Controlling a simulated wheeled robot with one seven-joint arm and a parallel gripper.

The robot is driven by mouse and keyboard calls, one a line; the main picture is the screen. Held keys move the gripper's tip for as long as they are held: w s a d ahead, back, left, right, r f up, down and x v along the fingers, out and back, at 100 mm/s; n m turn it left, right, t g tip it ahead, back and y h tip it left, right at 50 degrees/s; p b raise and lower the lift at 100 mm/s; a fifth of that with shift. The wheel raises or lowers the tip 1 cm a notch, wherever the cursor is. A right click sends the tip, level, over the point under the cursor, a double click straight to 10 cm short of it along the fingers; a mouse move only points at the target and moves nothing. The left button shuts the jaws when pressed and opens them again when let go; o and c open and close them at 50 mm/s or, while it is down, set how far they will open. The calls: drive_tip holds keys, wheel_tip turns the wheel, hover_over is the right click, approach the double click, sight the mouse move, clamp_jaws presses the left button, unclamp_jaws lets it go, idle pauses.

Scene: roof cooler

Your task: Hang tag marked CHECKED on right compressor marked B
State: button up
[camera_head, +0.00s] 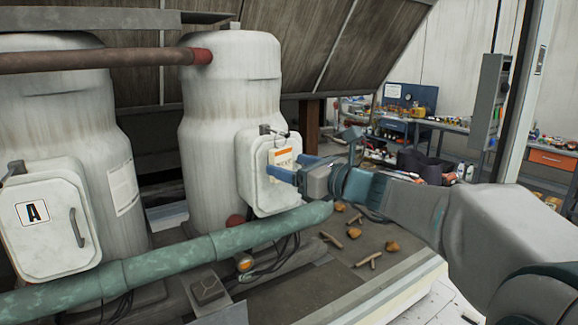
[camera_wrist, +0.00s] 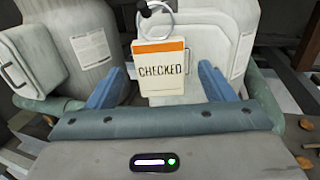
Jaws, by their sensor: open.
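The CHECKED tag (camera_wrist: 162,88) is white with an orange top band and hangs from a metal ring (camera_wrist: 168,25). The ring is around or against a dark-knobbed hook (camera_wrist: 148,8) at the top of the white box on the right compressor (camera_head: 228,110); I cannot tell exactly how it sits. The tag also shows in the head view (camera_head: 283,157), in front of the box (camera_head: 252,182). No letter B is visible on this box. My gripper (camera_head: 292,167) is open, its blue fingers on either side of the tag, with gaps showing in the wrist view.
The left compressor (camera_head: 75,120) has a box marked A (camera_head: 35,213). A green pipe (camera_head: 170,262) runs low in front of both. A brown pipe (camera_head: 100,60) crosses above. Several leaves and twigs (camera_head: 365,245) lie on the ledge below my arm. Workbenches stand behind.

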drive_tip(key=b+v, duration=0.2)
drive_tip(key=v, duration=1)
drive_tip(key=s+a+f+n+g+h, duration=0.1)
drive_tip(key=s+f+n+g+h, duration=0.25)
drive_tip(key=s+f+n, duration=0.4)
drive_tip(key=s+a+f+n+g+h, duration=0.1)
drive_tip(key=s+f+n+g+h, duration=0.3)
drive_tip(key=f, duration=0.7)
drive_tip(key=s+d+f+n+g+h, duration=0.1)
drive_tip(key=s+d+f+n+h, duration=0.5)
drive_tip(key=n, duration=0.8)
drive_tip(key=shift+s+d+f+n, duration=0.35)
drive_tip(key=shift+s+d+f, duration=0.4)
drive_tip(key=shift+d+f, duration=0.7)
drive_tip(key=shift+a+f, duration=0.25)
drive_tip(key=shift+a, duration=0.05)
